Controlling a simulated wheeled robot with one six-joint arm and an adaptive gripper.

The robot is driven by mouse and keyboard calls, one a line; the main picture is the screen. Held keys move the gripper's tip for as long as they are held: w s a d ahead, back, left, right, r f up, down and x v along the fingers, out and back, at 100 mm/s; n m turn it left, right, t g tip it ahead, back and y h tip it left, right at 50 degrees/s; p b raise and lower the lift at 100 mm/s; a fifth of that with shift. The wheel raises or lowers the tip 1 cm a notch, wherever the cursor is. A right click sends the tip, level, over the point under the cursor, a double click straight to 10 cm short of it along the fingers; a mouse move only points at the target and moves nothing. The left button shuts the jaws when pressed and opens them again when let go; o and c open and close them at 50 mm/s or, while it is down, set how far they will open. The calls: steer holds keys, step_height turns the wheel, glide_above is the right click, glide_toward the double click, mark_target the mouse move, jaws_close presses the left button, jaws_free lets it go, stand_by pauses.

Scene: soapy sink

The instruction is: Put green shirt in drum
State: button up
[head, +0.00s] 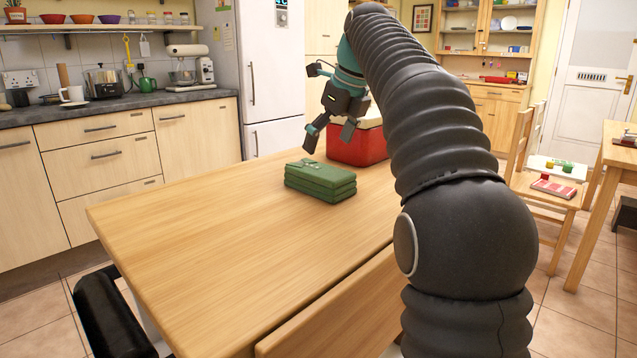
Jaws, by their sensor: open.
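The green shirt (320,181) lies folded in a flat, layered stack on the wooden table, near its far edge. My gripper (328,132) hangs in the air above and slightly behind the shirt, apart from it. Its fingers are spread and nothing is between them. I cannot make out a drum in this view; my arm covers part of the right side.
A red box with a pale lid (357,146) stands just behind the shirt, partly hidden by my gripper and arm. The wooden table (200,240) is bare at left and front. A chair (545,205) stands at right, with a counter (120,108) at left.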

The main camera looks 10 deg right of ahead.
mark_target(320, 169)
steer(key=shift+x, duration=1.15)
steer(key=shift+b+x, duration=1.1)
steer(key=shift+x, duration=1.5)
steer(key=shift+s, duration=0.1)
steer(key=c, duration=1.3)
